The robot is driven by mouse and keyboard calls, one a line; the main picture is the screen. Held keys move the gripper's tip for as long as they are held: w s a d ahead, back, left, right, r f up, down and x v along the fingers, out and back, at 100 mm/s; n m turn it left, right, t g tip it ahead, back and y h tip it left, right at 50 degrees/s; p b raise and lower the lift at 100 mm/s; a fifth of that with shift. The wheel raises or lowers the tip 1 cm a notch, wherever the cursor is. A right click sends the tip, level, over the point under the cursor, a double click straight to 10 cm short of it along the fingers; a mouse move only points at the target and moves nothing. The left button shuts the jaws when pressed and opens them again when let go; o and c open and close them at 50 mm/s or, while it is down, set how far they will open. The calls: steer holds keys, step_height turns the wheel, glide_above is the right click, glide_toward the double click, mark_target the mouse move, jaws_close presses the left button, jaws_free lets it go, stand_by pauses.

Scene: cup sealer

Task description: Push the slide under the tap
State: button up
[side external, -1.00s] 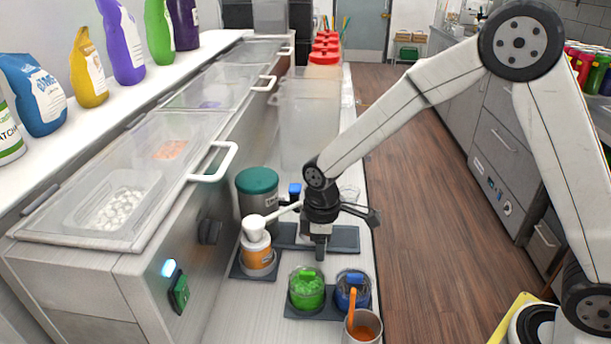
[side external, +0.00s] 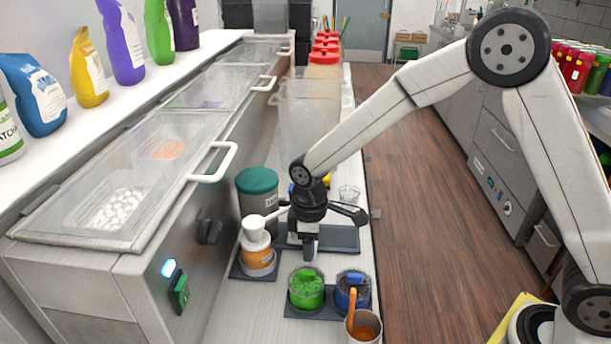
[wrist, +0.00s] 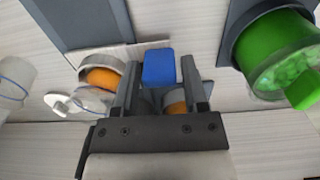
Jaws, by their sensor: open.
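My gripper (side external: 308,252) points down over the dark grey plate in the middle of the counter. In the wrist view its two fingers (wrist: 160,88) stand apart. A blue block (wrist: 158,68) shows beyond and between them; I cannot tell whether they touch it. A small blue part (side external: 291,188) shows behind my wrist in the side view, with a yellow part (side external: 326,180) beside it. I cannot tell for sure which piece is the slide or which is the tap; my arm hides part of that area.
A white-topped orange pump jar (side external: 257,256) and a green-lidded canister (side external: 257,190) stand left of my gripper. Green (side external: 306,288) and blue (side external: 352,290) jars and a metal cup (side external: 363,327) stand in front. A clear cup (side external: 348,194) stands behind right.

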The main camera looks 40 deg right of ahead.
steer(key=shift+r, duration=3.9)
steer(key=s+d+f+m+t, duration=0.2)
steer(key=s+d+f+m, duration=0.2)
steer(key=s+d+m, duration=0.5)
steer(key=s+d, duration=0.2)
steer(key=s, duration=0.3)
steer(key=shift+s+f+t, duration=0.15)
steer(key=shift+s+t, duration=0.15)
